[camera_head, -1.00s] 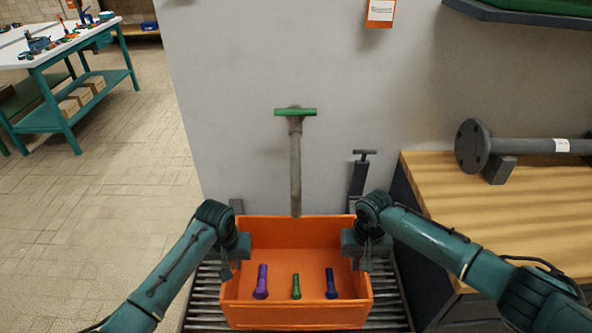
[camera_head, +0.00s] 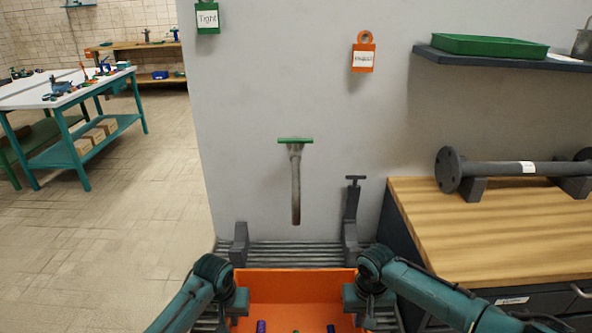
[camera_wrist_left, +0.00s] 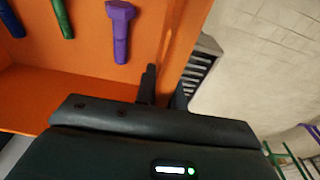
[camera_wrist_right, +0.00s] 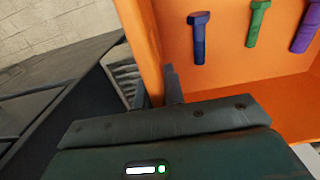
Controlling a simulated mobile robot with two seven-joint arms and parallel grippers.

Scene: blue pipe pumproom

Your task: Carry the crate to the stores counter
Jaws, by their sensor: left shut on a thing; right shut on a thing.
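The orange crate (camera_head: 296,285) is at the bottom of the head view, cut off by the picture edge, over a grey roller stand. My left gripper (camera_head: 237,303) is shut on its left wall and my right gripper (camera_head: 357,301) on its right wall. The left wrist view shows a purple bolt (camera_wrist_left: 121,32) and a green bolt (camera_wrist_left: 62,18) in the crate. The right wrist view shows a blue bolt (camera_wrist_right: 199,38) there. Whether the crate touches the rollers is hidden. I cannot tell which surface is the stores counter.
A wood-topped bench (camera_head: 490,225) with a flanged pipe (camera_head: 510,169) stands close on the right. A grey wall (camera_head: 330,120) is straight ahead, behind the roller stand (camera_head: 290,254). A white-topped table (camera_head: 70,90) stands far left. The tiled floor (camera_head: 130,240) at left is open.

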